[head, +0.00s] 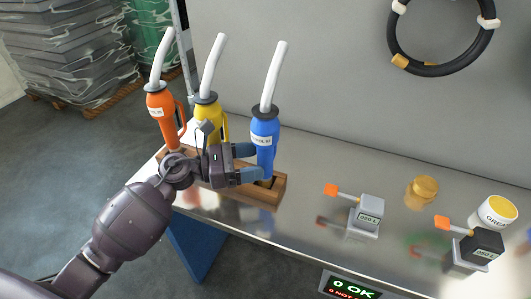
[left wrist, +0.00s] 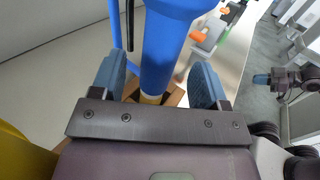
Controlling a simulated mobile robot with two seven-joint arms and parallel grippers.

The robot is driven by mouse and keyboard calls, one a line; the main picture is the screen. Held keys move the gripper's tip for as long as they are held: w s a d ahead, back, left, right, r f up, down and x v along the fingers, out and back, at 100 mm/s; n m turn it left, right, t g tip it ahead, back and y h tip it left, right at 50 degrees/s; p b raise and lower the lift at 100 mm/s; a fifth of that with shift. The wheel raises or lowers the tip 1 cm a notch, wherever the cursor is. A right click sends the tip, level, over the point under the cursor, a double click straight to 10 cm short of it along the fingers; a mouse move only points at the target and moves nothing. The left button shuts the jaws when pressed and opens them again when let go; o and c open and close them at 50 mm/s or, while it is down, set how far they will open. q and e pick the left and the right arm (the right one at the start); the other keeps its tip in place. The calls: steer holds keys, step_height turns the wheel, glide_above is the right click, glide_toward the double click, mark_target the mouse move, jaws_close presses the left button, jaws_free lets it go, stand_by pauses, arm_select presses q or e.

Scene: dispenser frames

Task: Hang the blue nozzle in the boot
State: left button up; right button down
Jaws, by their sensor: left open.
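The blue nozzle (head: 265,135) stands nearly upright with its pale spout up, its lower end at the right-hand slot of the wooden boot block (head: 281,190). In the left wrist view the blue nozzle (left wrist: 172,50) runs down to a yellowish collar at the wood; how deep it sits is hidden. My left gripper (head: 252,163) is open, with its blue fingers on either side of the nozzle. In the left wrist view, gaps show between the nozzle and both fingers. My right gripper (left wrist: 262,80) shows small at the right edge of that view; its jaws are unclear.
An orange nozzle (head: 161,110) and a yellow nozzle (head: 207,108) stand in the block left of the blue one. Grey (head: 369,212) and black (head: 483,245) boxes with orange levers, a brass cap (head: 424,188) and a grease tub (head: 497,212) stand right. A wall rises behind.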

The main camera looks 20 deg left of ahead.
mark_target(267, 158)
arm_select(q)
steer(key=shift+x, duration=1.8)
steer(key=shift+c, duration=0.4)
jaws_close()
steer(key=shift+r, duration=0.1)
